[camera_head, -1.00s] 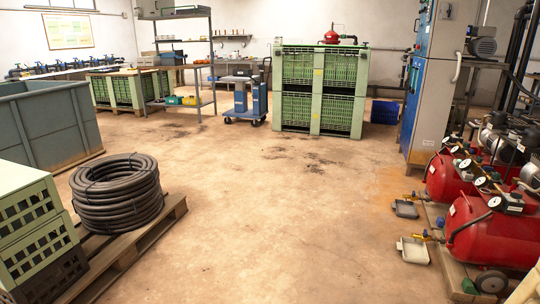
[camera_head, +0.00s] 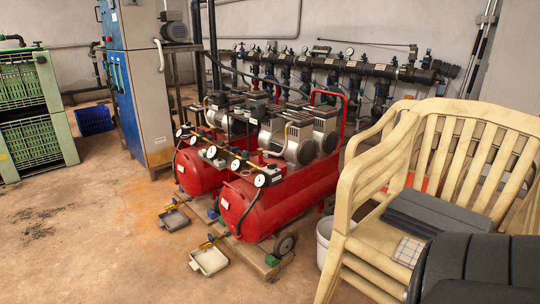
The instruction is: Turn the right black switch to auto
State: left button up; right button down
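A tall control cabinet (camera_head: 152,95) with grey sides stands at the upper left. Its blue front (camera_head: 121,88) faces left and shows at a steep angle. Small fittings show on that front, but I cannot make out the black switches or their positions. Neither of my grippers is in view.
Two red compressors (camera_head: 285,200) stand on a low wooden pallet right of the cabinet, with grey trays (camera_head: 208,261) before them. Stacked cream chairs (camera_head: 375,235) and a black padded object (camera_head: 470,270) fill the right. A green crate stack (camera_head: 30,125) is far left. The floor at left is clear.

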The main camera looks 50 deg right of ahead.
aim_at(272, 166)
jog(key=i+z, duration=0.7)
jog(key=i, duration=0.2)
jog(key=i+j+z, duration=0.3)
jog(key=i, duration=0.15)
